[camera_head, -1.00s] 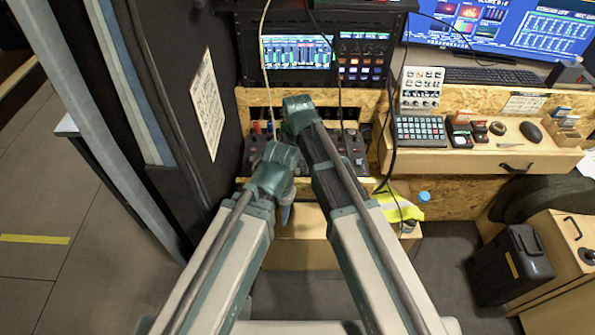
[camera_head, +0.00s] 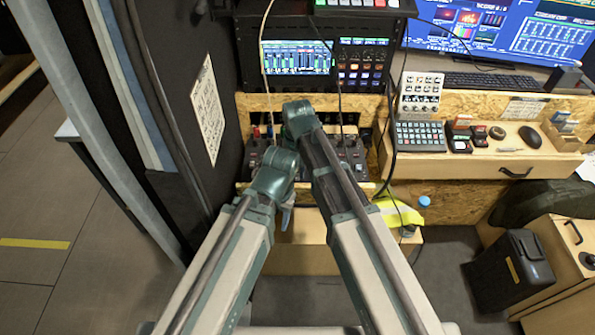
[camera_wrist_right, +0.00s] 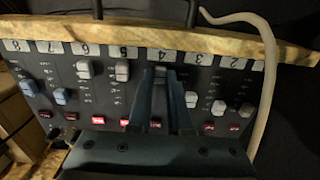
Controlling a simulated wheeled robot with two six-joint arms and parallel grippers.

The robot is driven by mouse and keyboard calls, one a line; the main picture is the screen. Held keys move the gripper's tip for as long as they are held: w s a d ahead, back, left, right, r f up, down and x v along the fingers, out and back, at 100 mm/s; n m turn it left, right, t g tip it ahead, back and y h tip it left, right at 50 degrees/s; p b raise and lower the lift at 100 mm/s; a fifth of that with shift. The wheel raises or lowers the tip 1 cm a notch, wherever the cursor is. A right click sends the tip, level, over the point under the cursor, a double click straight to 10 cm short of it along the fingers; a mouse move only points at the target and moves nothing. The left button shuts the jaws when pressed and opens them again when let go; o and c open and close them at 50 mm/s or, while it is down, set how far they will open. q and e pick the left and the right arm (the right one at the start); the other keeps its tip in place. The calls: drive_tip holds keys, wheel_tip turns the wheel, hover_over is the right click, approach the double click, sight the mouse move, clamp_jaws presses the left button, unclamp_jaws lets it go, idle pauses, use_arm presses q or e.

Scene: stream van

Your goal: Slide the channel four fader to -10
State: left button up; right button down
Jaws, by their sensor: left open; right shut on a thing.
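The mixer (camera_head: 349,155) sits in the desk recess, largely hidden by my arms in the head view. In the right wrist view its fader panel (camera_wrist_right: 105,75) shows numbered channel labels running from 8 at the left down to 2 at the right. My right gripper (camera_wrist_right: 160,74) is in the channel four lane, its fingers shut on the light grey channel four fader cap (camera_wrist_right: 158,70), close under the label 4. The small scale marks beside it are too small to read. My left gripper (camera_head: 286,213) hangs open and empty in front of the recess, below the right wrist.
Neighbouring fader caps stand close by: channel five (camera_wrist_right: 122,70) and channel three (camera_wrist_right: 191,99). Lit red buttons (camera_wrist_right: 98,121) line the panel near my gripper. A pale cable (camera_wrist_right: 268,80) runs past the panel's right end. A screen rack (camera_head: 297,62) stands behind the recess.

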sight(298, 170)
idle(0.8)
drive_tip(key=w, duration=0.3)
drive_tip(key=shift+w, duration=0.4)
drive_tip(key=c, duration=0.8)
unclamp_jaws()
drive_tip(key=shift+s, duration=0.1)
drive_tip(key=shift+r, duration=0.15)
wheel_tip(298, 170, up, 14)
drive_tip(key=p, duration=1.4)
drive_tip(key=shift+f, duration=0.2)
